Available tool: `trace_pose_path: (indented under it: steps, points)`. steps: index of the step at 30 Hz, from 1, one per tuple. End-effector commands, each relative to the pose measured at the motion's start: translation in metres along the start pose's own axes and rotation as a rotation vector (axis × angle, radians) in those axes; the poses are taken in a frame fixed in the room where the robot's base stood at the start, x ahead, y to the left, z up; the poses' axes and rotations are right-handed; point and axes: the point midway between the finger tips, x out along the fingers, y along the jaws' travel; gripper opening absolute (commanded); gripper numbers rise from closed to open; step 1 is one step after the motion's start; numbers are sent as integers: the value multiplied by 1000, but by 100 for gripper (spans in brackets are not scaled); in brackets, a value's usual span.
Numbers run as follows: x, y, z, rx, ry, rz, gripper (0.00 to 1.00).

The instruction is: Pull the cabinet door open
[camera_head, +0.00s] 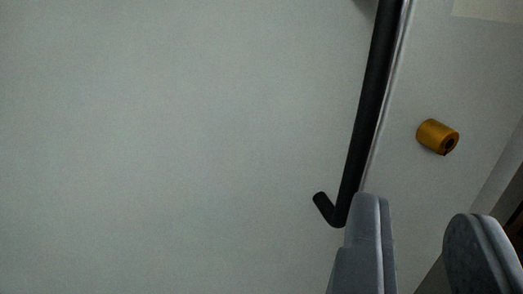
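A pale grey flat panel, seemingly the cabinet door (180,150), fills the left and middle of the view. A long black bar handle (368,100) runs down it at a slight tilt, and its lower end bends to the left in a short hook. My gripper (419,212) is at the lower right, with its two grey fingers apart and nothing seen between them. The left finger is just below and right of the handle's bent lower end. The handle is outside the gap, on the left finger's side. Whether they touch cannot be told. The handle's top is out of frame.
A thin light edge line runs along the handle's right side. Right of it, a small orange-brown cylinder (437,137) shows against a grey surface. A pale patch (488,9) is at the top right corner. A dark area is at the lower right edge.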

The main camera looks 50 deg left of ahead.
Motion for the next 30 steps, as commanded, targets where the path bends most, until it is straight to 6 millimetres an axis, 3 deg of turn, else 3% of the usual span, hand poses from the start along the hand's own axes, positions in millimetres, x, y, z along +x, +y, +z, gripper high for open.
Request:
trace_pose_path:
  steps: [8, 30]
  points:
    - [14, -10, 8, 22, 12, -33, 20]
    - [118, -13, 7, 22, 9, -30, 20]
